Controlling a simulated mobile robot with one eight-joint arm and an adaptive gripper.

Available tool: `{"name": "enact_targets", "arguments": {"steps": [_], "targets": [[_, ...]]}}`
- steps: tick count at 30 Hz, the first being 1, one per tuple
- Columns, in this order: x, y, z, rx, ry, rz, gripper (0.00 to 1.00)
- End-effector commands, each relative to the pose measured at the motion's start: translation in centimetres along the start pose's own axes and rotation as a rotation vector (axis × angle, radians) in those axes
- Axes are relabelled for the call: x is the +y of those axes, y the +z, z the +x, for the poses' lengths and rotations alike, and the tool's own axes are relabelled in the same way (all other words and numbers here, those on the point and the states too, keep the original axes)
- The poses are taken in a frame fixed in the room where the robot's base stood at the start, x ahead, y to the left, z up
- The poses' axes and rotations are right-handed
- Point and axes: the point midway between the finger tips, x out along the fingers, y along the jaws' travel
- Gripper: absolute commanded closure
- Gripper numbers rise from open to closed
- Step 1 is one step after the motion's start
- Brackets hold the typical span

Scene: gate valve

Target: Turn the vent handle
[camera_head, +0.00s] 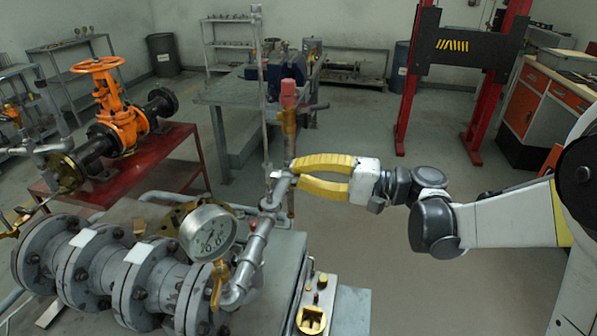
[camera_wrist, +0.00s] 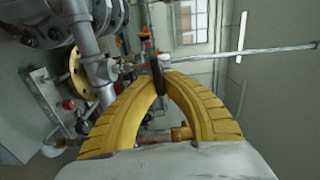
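My gripper (camera_head: 293,172) has two yellow fingers and reaches in from the right to the top of the grey vent pipe (camera_head: 256,245). In the wrist view, the fingertips (camera_wrist: 162,77) come together on a thin dark lever (camera_wrist: 157,70), which looks like the vent handle. The lever stands between the tips, next to a grey fitting on the pipe. In the head view the fingertips hide most of the lever. The fingers bow apart behind the tips, with an empty gap there.
A round pressure gauge (camera_head: 208,232) stands left of the vent pipe, above flanged grey piping (camera_head: 150,285). A thin upright rod (camera_head: 262,90) and an orange-and-red fitting (camera_head: 289,105) rise close behind the fingertips. A control box (camera_head: 315,300) sits below. Open floor lies to the right.

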Motion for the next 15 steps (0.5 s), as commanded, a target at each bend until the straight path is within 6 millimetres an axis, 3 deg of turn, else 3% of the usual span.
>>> {"name": "enact_targets", "arguments": {"steps": [15], "targets": [[0.1, 0.04, 0.03, -0.001, 0.0, 0.071, 1.0]]}}
